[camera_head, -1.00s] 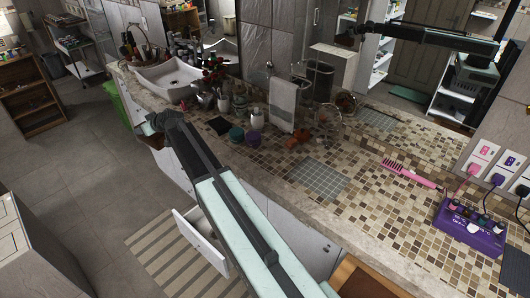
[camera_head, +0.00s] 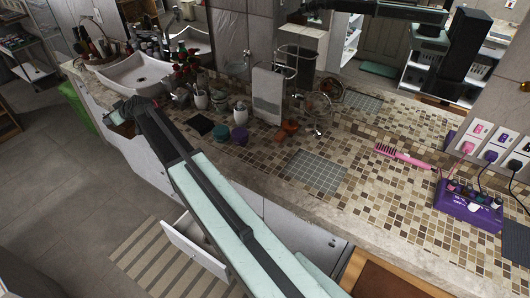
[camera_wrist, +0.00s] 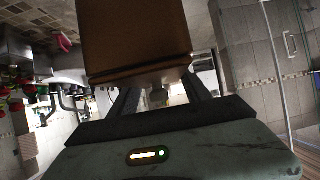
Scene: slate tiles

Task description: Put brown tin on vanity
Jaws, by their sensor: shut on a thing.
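The brown tin (camera_wrist: 135,40) fills the upper middle of the wrist view, a box-like brown shape. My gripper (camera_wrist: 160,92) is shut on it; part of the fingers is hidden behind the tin. In the head view my gripper (camera_head: 122,110) is at the far end of my arm, by the front edge of the vanity near the sink. The vanity (camera_head: 385,208) is a long counter with a brown mosaic tile top.
The white sink (camera_head: 130,70) is at the far end. Cups, jars and red flowers (camera_head: 183,55) crowd the back. A grey mat (camera_head: 316,172), a pink comb (camera_head: 402,155) and a purple box (camera_head: 468,205) lie nearer. A drawer (camera_head: 193,250) stands open below.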

